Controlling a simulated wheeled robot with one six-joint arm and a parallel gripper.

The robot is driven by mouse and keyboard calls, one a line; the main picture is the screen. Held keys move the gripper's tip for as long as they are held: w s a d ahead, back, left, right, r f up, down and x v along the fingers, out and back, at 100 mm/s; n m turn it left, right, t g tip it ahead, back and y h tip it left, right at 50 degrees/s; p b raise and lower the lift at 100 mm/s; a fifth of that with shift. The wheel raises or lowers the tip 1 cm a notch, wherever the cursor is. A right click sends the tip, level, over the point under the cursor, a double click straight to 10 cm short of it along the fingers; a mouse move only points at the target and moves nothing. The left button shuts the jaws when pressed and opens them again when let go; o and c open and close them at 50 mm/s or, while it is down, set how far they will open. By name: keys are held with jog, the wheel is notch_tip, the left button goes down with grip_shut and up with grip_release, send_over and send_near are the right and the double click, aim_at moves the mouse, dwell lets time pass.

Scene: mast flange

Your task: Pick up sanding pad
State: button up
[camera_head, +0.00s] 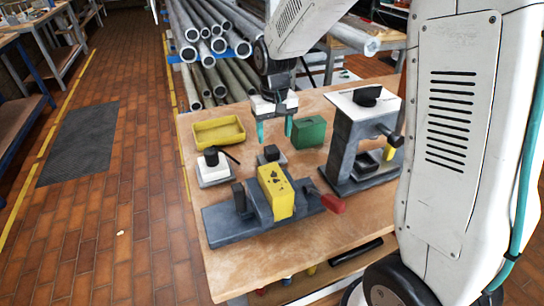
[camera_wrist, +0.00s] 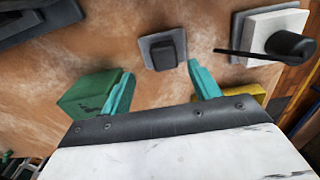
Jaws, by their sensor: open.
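The sanding pad appears to be the small grey square plate with a dark block grip on top (camera_head: 270,155), lying on the wooden bench (camera_head: 335,228). In the wrist view the pad (camera_wrist: 163,50) lies just beyond the fingertips, roughly centred between them. My gripper (camera_head: 274,130) is open and empty above the bench, behind the pad in the head view. Its two teal fingers also show in the wrist view (camera_wrist: 160,72), apart from the pad and with nothing between them.
A green box (camera_head: 309,132) stands right of the fingers, a yellow tray (camera_head: 218,131) left. A white-based block with a black knob and rod (camera_head: 213,168) is left of the pad. A vise (camera_head: 232,222) holding a yellow block (camera_head: 275,192) is in front; a grey press-like frame (camera_head: 345,150) stands right.

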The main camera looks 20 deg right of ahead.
aim_at(272, 148)
jog(key=f, duration=0.6)
jog(key=shift+w+a+f, duration=0.1)
jog(key=shift+a+f, duration=0.2)
jog(key=c, duration=1.1)
